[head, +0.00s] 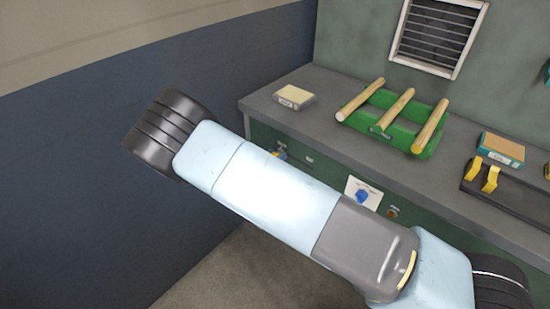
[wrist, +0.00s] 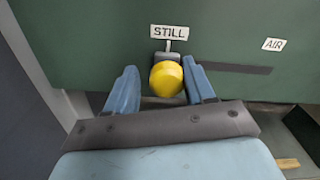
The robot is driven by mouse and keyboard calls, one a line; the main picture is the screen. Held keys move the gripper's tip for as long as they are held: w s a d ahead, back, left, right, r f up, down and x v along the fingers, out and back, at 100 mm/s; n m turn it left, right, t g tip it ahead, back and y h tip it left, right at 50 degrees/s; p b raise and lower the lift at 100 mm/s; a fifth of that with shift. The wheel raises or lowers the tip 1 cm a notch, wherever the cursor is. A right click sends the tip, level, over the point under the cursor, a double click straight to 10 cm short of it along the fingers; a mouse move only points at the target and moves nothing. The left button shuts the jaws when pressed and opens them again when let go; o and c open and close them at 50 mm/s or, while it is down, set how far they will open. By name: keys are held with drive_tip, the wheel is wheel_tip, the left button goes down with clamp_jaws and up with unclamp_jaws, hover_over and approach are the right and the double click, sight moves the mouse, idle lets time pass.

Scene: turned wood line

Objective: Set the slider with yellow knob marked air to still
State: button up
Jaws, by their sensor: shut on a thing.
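The slider's yellow knob (wrist: 166,80) sits between the two blue fingers of my gripper (wrist: 160,69) in the wrist view. My gripper is shut on it. The knob is at the left end of a dark horizontal slot (wrist: 237,68) on the green panel, directly below the white STILL label (wrist: 169,32). The AIR label (wrist: 273,44) is to the right, above the slot. In the head view my arm crosses the foreground and hides part of the cabinet front.
A green rack (head: 405,139) with wooden rods stands on the grey counter (head: 318,126). Small boxes (head: 294,96) (head: 501,149) and a dark tray with yellow pieces (head: 510,192) are also there. A blue knob (head: 362,197) sits on a white plate on the cabinet front.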

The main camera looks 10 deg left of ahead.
drive_tip(key=shift+o, duration=1.4)
drive_tip(key=shift+s+f, duration=0.1)
drive_tip(key=v, duration=1.3)
drive_tip(key=shift+s, duration=0.35)
drive_tip(key=shift+a, duration=0.1)
